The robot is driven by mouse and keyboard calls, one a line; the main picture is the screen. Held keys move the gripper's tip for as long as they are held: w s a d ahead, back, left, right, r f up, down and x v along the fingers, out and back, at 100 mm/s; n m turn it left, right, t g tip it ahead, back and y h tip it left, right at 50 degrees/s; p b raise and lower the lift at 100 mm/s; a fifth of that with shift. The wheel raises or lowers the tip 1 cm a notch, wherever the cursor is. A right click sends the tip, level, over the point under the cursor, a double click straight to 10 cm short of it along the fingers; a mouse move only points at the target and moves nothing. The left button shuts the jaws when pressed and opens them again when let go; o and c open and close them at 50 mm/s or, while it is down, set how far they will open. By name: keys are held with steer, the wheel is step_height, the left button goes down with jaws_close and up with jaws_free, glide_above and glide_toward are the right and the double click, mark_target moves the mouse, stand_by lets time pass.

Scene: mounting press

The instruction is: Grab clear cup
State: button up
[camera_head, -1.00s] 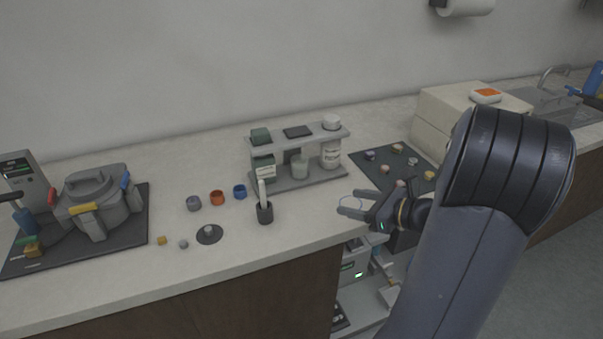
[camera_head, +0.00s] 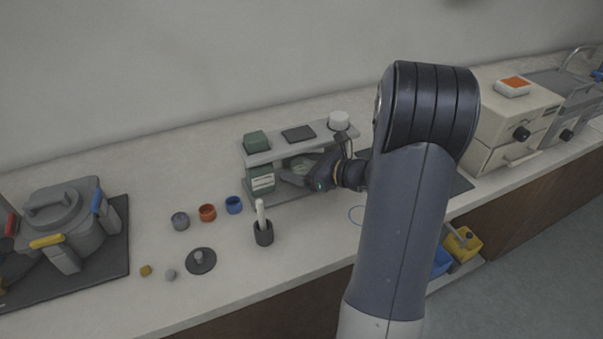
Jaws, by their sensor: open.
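A grey two-level rack (camera_head: 262,198) stands on the counter. In the earlier view a small clear cup stood on its lower level, between a green-labelled bottle (camera_head: 262,179) and a white jar. My gripper (camera_head: 290,172) now reaches into the rack's lower level from the right, with its fingertips pointing left toward the bottle. It is open. The cup is mostly hidden behind the fingers, and I cannot tell whether it stands between them or touches them.
The upper shelf carries a green block (camera_head: 256,142), a dark flat pad (camera_head: 298,133) and a white-lidded jar (camera_head: 339,120), close above my gripper. Small coloured rings and a grey press (camera_head: 75,225) are left.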

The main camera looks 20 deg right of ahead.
steer(key=shift+c, duration=0.2)
steer(key=c, duration=1)
steer(key=shift+r, duration=0.1)
